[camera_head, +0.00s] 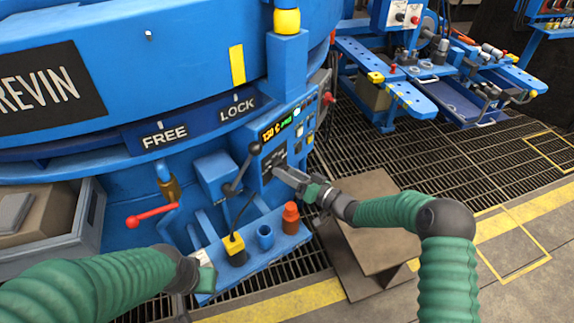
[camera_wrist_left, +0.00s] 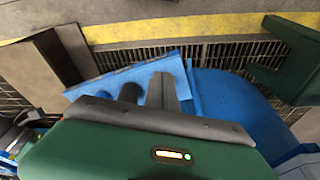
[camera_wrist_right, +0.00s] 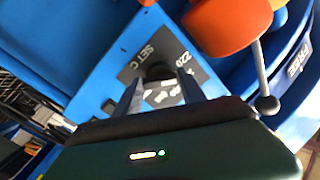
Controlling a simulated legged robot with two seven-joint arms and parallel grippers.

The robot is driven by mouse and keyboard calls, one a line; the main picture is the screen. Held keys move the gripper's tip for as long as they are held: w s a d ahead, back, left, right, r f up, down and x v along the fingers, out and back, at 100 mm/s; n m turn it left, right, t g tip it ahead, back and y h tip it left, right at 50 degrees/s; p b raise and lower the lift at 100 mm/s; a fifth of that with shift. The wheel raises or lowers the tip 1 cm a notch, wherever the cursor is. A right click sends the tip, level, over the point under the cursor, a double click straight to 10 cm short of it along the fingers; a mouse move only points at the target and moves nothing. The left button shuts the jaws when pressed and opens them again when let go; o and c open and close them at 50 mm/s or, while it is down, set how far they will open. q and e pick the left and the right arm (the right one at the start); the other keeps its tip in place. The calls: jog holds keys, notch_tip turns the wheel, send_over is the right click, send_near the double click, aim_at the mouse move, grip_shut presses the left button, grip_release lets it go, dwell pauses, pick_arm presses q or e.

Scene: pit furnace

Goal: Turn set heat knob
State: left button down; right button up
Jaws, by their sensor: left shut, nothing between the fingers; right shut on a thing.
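The set heat knob (camera_wrist_right: 158,72) is a dark round knob on a black plate marked "SET C" and "220", on the blue control panel (camera_wrist_right: 105,55). My right gripper (camera_wrist_right: 158,90) is shut on the knob, one finger on each side. In the head view my right gripper (camera_head: 280,173) reaches the panel from the right, and its fingers largely hide the knob. The panel's display (camera_head: 282,126) glows green and yellow above it. My left gripper (camera_head: 205,277) is shut and empty, low at the left by the blue shelf; its fingers (camera_wrist_left: 165,90) also show in the left wrist view.
A black-knobbed lever (camera_head: 243,168) stands left of my right gripper. A red-handled valve (camera_head: 150,215) is further left. A brown plate stand (camera_head: 375,235) is at right.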

jog(key=m+p, duration=0.3)
jog(key=m, duration=0.6)
jog(key=m+p, duration=0.3)
jog(key=m, duration=0.7)
jog(key=shift+w+d+m, duration=0.1)
jog(key=shift+d+m, duration=0.1)
jog(key=shift+m, duration=0.1)
jog(key=o, duration=1.4)
jog(key=shift+f, duration=0.15)
jog(key=shift+c, duration=0.2)
jog(key=shift+r, duration=0.2)
